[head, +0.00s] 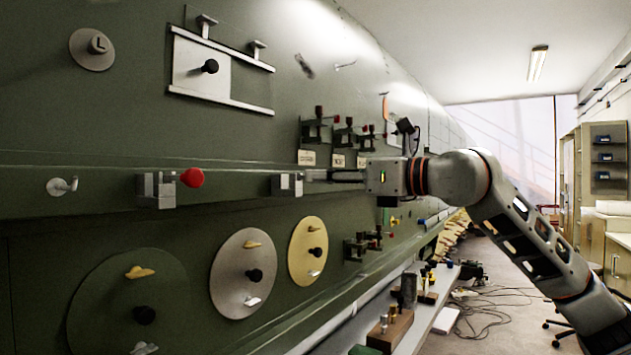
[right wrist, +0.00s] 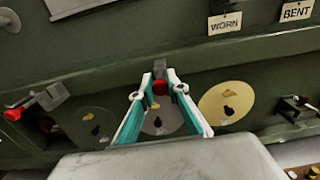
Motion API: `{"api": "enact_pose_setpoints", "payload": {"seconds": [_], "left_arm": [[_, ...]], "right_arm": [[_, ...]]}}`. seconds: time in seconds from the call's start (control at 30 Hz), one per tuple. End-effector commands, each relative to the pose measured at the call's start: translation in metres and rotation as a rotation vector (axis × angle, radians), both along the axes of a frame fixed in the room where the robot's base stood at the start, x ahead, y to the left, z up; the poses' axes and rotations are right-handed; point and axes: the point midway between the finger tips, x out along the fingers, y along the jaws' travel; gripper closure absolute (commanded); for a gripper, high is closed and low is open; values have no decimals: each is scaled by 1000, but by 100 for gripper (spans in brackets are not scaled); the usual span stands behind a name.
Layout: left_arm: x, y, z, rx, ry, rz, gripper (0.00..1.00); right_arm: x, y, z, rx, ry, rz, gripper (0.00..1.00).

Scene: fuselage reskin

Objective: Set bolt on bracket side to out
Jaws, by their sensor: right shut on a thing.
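Two grey latch blocks sit on the green rail of the fuselage panel. The left block (head: 155,190) has a red knob (head: 193,177) standing out from it; this knob also shows at the left of the right wrist view (right wrist: 12,114). The second block (head: 287,185) is right in front of my right gripper (head: 318,176). In the right wrist view, the fingers (right wrist: 160,90) are shut on the second block's red knob (right wrist: 160,87), with the block (right wrist: 181,88) just behind. In the head view the fingers hide this knob. My left gripper is out of view.
Several small clamps (head: 319,125) with tags stand above the rail. Round covers with handles, one silver (head: 232,280) and one gold (head: 306,232), lie below it. A bench (head: 440,325) with tools runs along the lower right.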

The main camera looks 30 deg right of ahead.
Motion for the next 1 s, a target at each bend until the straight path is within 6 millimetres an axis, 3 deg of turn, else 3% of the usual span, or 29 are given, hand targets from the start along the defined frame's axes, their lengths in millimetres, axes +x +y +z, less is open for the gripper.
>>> {"api": "enact_pose_setpoints", "payload": {"seconds": [0.1,0.13,0.17,0.63,1.0], "left_arm": [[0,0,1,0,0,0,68],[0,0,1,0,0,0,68],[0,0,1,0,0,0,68],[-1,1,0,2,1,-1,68],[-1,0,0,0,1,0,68]], "right_arm": [[-1,0,1,1,1,0,100],[-1,0,1,1,2,0,77],[-1,0,1,1,1,0,69],[-6,-4,0,0,2,-2,68],[-54,-25,-1,-2,5,-6,68]]}}
